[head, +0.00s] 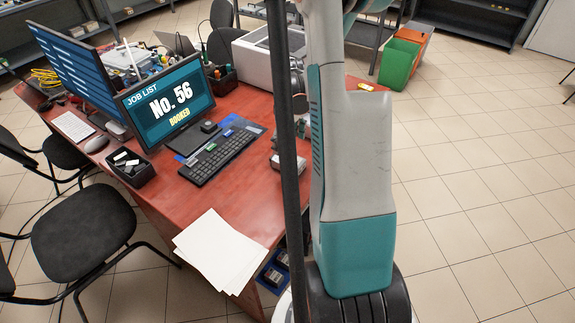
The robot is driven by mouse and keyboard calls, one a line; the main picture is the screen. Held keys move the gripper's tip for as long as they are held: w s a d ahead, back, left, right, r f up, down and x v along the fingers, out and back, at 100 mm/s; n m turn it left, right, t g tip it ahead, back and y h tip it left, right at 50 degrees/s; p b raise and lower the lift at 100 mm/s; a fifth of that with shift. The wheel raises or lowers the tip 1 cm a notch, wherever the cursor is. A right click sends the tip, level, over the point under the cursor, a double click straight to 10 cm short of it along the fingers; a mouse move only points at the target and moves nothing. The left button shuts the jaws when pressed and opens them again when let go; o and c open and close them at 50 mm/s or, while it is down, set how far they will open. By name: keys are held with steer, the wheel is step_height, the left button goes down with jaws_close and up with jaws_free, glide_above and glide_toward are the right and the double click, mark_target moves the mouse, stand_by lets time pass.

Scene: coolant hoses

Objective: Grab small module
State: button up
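I cannot make out a small module for certain. Small grey metal-looking items (281,164) lie on the red desk (262,190), partly hidden behind a dark upright pole and my arm. Some small blocks in blue holders (279,268) show below the desk's near edge, also partly covered by my arm. My grey and teal arm fills the middle right of the head view. My gripper is not in view.
The desk carries a monitor (165,98) reading "No. 56 BOOKED", a black keyboard (222,157), white papers (221,249), a black box of small items (129,167) and a white machine (272,58). A chair (82,234) stands left. Green bin (398,64) stands behind. Tiled floor at right is clear.

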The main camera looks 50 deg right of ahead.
mark_target(288, 159)
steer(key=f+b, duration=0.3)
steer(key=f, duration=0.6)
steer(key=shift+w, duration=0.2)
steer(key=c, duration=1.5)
